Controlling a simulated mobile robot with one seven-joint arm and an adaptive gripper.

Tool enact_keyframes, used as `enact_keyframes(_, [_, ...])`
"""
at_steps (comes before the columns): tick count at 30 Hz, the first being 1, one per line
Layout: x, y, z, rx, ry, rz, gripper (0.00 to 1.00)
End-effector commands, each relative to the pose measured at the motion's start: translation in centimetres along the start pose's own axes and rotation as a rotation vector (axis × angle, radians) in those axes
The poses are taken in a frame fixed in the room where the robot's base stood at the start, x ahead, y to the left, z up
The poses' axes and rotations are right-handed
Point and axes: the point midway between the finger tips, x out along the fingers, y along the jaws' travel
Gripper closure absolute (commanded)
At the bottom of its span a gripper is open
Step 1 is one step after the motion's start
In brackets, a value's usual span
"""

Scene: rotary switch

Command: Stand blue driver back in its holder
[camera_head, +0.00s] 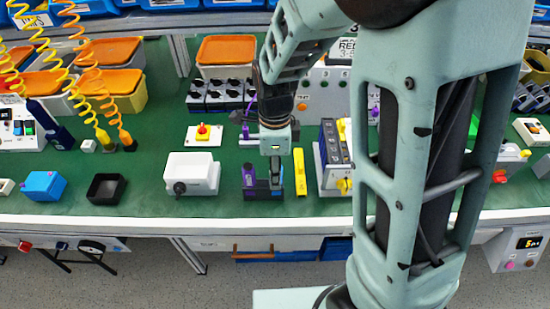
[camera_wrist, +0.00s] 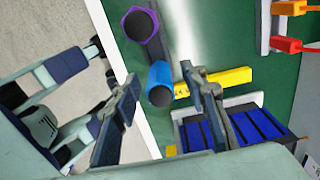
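The blue driver (camera_wrist: 160,82) shows in the wrist view as a blue cylinder with a dark round end facing the camera. My gripper (camera_wrist: 164,80) is open, with one finger on each side of the driver and a visible gap to each. In the head view my gripper (camera_head: 275,182) points down at the bench, over the right part of a dark holder block (camera_head: 262,193). A purple driver (camera_head: 248,175) stands upright at the block's left; it also shows in the wrist view (camera_wrist: 140,24). The blue driver's lower end and its seat are hidden.
A yellow bar (camera_head: 299,172) lies close right of my gripper. A white box (camera_head: 191,172) with a black knob stands to the left. A rack with blue slots (camera_head: 330,155) stands to the right. The bench's front edge (camera_head: 230,221) is near.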

Motion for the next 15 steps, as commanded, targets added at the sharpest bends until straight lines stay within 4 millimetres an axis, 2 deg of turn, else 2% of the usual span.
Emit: enact_keyframes(15, [-9.7, -0.1, 0.0, 0.000, -0.002, -0.004, 0.60])
